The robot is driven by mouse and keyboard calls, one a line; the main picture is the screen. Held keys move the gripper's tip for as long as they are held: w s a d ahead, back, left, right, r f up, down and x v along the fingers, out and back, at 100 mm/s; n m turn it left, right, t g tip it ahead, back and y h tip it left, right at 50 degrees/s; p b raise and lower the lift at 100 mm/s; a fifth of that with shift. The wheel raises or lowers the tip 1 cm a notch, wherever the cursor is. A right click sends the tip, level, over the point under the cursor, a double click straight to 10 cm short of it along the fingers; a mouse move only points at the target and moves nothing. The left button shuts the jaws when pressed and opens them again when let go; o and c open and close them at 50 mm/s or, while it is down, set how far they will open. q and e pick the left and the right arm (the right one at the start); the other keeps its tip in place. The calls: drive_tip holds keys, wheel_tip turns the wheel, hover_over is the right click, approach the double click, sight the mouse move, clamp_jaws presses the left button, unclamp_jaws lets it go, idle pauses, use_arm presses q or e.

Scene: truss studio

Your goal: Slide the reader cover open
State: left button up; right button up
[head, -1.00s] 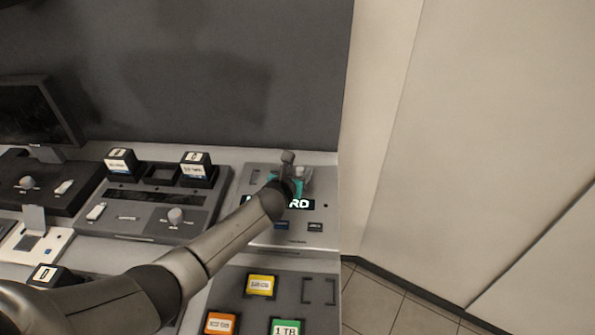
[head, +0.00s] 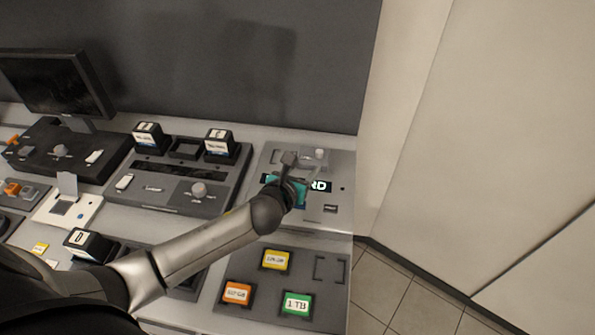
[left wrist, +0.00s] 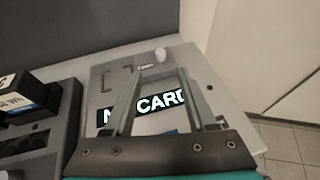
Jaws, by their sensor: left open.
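The reader is a light grey panel (head: 341,172) at the right end of the desk, with a lit display (head: 320,186). In the left wrist view the display (left wrist: 168,102) reads "NO CARD", partly hidden by my fingers. A small pale round knob (head: 320,153) stands near the panel's far edge; it also shows in the left wrist view (left wrist: 161,55). I cannot make out a separate cover edge. My left gripper (head: 290,160) is open and empty over the reader, left of the knob in the head view. In the left wrist view the knob shows just beyond the fingertips (left wrist: 158,72). My right gripper is out of view.
Left of the reader stands a dark console (head: 160,200) carrying black labelled blocks (head: 219,143). In front is a tray (head: 330,300) with yellow, orange and green cards. A dark wall (head: 230,60) rises behind. Floor shows beyond the desk's right edge.

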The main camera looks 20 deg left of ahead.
use_arm(q)
drive_tip(key=shift+v, duration=1.95)
